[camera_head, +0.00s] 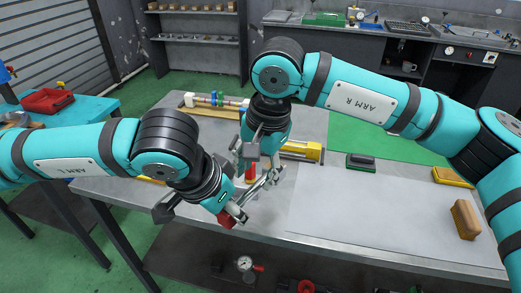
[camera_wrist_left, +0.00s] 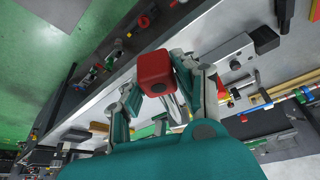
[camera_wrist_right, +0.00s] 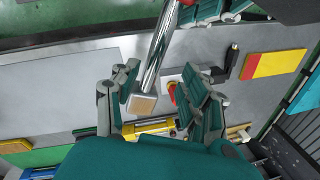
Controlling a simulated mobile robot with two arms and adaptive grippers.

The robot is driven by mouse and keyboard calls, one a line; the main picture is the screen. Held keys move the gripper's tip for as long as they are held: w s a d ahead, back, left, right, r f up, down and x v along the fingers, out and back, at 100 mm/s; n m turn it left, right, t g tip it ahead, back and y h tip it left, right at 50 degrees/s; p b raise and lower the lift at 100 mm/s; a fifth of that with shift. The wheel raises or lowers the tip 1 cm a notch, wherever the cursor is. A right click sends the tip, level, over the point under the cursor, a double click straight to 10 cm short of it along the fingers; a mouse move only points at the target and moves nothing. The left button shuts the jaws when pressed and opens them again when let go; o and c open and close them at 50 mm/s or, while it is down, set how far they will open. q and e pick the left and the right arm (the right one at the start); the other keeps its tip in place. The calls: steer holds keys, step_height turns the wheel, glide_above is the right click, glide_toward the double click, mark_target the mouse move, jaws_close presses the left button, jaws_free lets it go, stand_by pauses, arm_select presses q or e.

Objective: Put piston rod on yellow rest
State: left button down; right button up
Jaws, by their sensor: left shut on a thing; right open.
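The piston rod (camera_wrist_right: 154,58) is a shiny metal bar with a red block (camera_wrist_left: 157,65) at one end and a square tan-faced end. My left gripper (camera_wrist_left: 158,92) is shut on it near the red block and holds it slanted above the table. My right gripper (camera_wrist_right: 162,98) is open, with the tan-faced end between its fingers; I see no contact. In the head view the right gripper (camera_head: 262,165) overlaps the rod. A flat yellow pad with a red part (camera_wrist_right: 275,65) lies on the table; I cannot tell whether it is the yellow rest.
A yellow-framed cylinder (camera_head: 302,150) lies behind the grippers. A metal block with a black handle (camera_wrist_right: 232,60) is close by. A green-black block (camera_head: 360,162), a yellow block (camera_head: 452,177) and a brown block (camera_head: 465,219) stand right. The pale mat (camera_head: 370,205) is mostly clear.

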steer(key=shift+w+a+f, duration=0.1)
steer(key=shift+a+f, duration=0.05)
steer(key=shift+f, duration=0.8)
steer(key=shift+w+a+f, duration=0.1)
steer(key=shift+a+f, duration=0.05)
steer(key=shift+f, duration=0.75)
steer(key=shift+c, duration=0.4)
arm_select(q)
steer(key=shift+s, duration=0.1)
arm_select(e)
steer(key=shift+r, duration=0.1)
jaws_close()
arm_select(q)
steer(key=c, duration=0.9)
jaws_free()
